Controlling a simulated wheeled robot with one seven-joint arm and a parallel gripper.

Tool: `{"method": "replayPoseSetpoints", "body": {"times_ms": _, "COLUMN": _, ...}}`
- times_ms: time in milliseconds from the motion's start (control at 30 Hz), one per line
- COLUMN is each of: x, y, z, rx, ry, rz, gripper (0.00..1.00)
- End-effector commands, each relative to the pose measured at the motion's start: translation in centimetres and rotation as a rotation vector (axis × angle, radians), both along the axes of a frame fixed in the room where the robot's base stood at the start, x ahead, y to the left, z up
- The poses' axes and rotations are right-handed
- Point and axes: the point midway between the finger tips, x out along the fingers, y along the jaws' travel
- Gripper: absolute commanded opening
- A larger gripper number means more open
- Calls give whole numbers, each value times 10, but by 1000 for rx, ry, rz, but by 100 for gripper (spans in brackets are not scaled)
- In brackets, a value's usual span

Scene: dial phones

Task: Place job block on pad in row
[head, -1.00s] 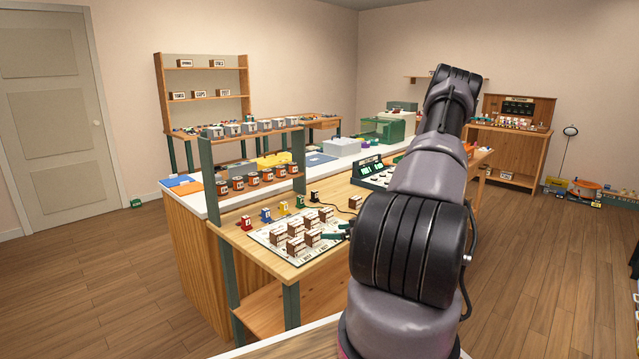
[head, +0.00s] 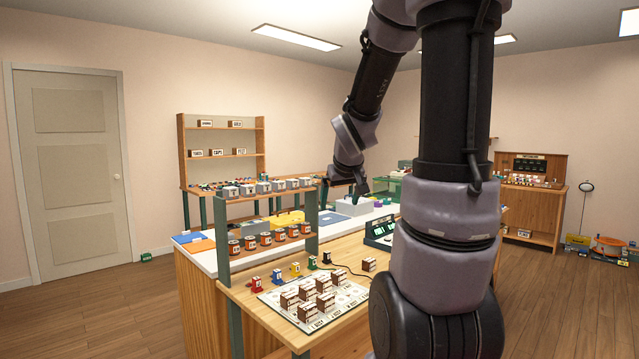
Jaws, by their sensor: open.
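Several brown job blocks with white labels (head: 307,293) stand in rows on a white printed mat (head: 350,298) at the front of the wooden bench. The mat's printed pads show partly along its edges; the blocks cover others, and the print is too small to read. One more brown block (head: 368,264) stands apart on the bare bench top, behind the mat to the right.
Small coloured figures (head: 276,275) line the bench behind the mat. A shelf with orange-and-dark cans (head: 265,239) rises at the bench's left. A dark green console (head: 380,232) with a cable stands further back. My arm hides the bench's right part.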

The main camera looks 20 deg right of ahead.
Motion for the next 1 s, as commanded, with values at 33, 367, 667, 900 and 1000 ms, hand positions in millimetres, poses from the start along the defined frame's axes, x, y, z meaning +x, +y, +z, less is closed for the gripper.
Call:
{"method": "replayPoseSetpoints", "body": {"times_ms": 33, "x": -19, "y": 18, "z": 20, "rx": 36, "ry": -12, "rz": -18, "gripper": 97}}
{"method": "replayPoseSetpoints", "body": {"times_ms": 367, "x": -145, "y": 113, "z": 73, "rx": 372, "ry": 19, "rz": -75, "gripper": 97}}
{"method": "replayPoseSetpoints", "body": {"times_ms": 667, "x": -184, "y": 139, "z": 80, "rx": 487, "ry": 53, "rz": -61, "gripper": 97}}
{"method": "replayPoseSetpoints", "body": {"times_ms": 900, "x": -183, "y": 139, "z": 80, "rx": 486, "ry": 52, "rz": -62, "gripper": 97}}
{"method": "replayPoseSetpoints", "body": {"times_ms": 1000, "x": -183, "y": 139, "z": 81, "rx": 485, "ry": 52, "rz": -62, "gripper": 97}}
